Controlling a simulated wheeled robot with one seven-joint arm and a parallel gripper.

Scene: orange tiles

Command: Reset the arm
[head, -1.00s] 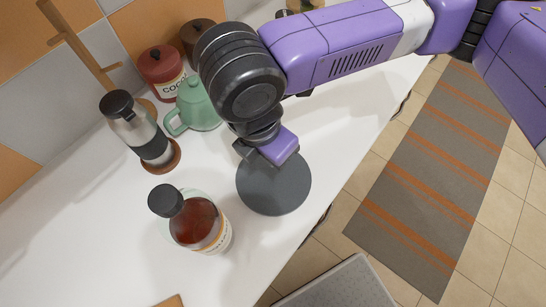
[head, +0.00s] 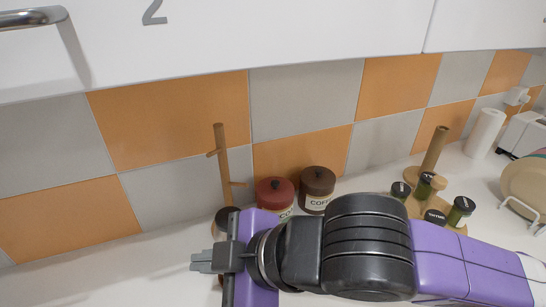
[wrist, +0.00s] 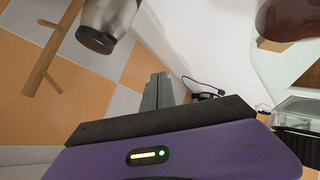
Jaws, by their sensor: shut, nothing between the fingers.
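My gripper (head: 203,262) is at the lower middle of the head view, at the end of my purple and black arm. Its grey fingers point left and are closed together with nothing between them. In the wrist view the fingers (wrist: 158,90) also show pressed together and empty. The gripper is held up in front of the counter and touches nothing that I can see. My arm hides part of the counter below it.
A red canister (head: 275,194) and a brown coffee canister (head: 317,188) stand behind my arm. A wooden mug stand (head: 223,160) is just behind the gripper. Spice jars (head: 459,211) stand right. A white cabinet (head: 260,40) hangs above. A steel carafe (wrist: 108,20) shows in the wrist view.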

